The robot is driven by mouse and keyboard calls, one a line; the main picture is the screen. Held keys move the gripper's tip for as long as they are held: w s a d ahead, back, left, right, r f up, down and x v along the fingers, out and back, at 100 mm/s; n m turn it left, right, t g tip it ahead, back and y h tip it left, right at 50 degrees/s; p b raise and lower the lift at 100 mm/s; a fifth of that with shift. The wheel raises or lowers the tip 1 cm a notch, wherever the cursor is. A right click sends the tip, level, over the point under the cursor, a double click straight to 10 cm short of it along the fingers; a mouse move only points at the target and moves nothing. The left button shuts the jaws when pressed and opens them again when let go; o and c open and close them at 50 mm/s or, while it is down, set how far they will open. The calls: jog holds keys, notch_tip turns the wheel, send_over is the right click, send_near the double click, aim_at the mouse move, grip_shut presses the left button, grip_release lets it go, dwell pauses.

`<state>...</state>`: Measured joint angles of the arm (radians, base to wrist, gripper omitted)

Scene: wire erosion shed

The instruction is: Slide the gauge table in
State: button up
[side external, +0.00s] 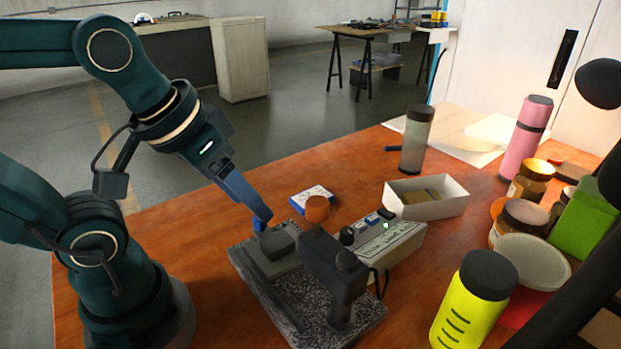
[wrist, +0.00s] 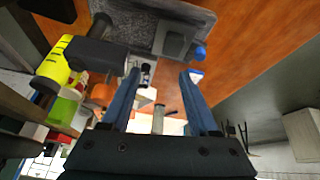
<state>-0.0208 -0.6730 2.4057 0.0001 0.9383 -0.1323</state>
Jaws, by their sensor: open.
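The gauge stands on a speckled granite base (side external: 285,313), with a dark gauge head (side external: 335,265) on a post. The gauge table (side external: 262,264) is a grey plate at the base's left side, bearing a dark block (side external: 277,244). A blue knob (side external: 258,224) sits at its far end. In the wrist view the gauge table (wrist: 178,38) and blue knob (wrist: 200,53) show at the top, beyond the fingertips. My gripper (side external: 265,215) is just above and beside the knob; whether it touches cannot be told. In the wrist view my gripper (wrist: 161,74) is open with nothing held.
A grey control box (side external: 390,243) stands right of the gauge. An orange cylinder (side external: 317,208), blue-and-white box (side external: 307,195) and white tray (side external: 425,208) lie behind. A yellow bottle (side external: 472,300) and jars (side external: 530,182) crowd the right. The bench is clear on the left.

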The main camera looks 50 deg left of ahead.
jog(key=w+a+f+n+g, duration=0.1)
jog(key=w+a+f+n, duration=0.1)
jog(key=a, duration=0.1)
jog(key=w+a+f+n+g, duration=0.4)
jog(key=a+n, duration=0.1)
jog(key=shift+w+a, duration=0.2)
jog(key=shift+a, duration=0.1)
jog(key=shift+s+a+f, duration=0.15)
jog(key=shift+a+f, duration=0.05)
jog(key=shift+f, duration=2.55)
grip_shut()
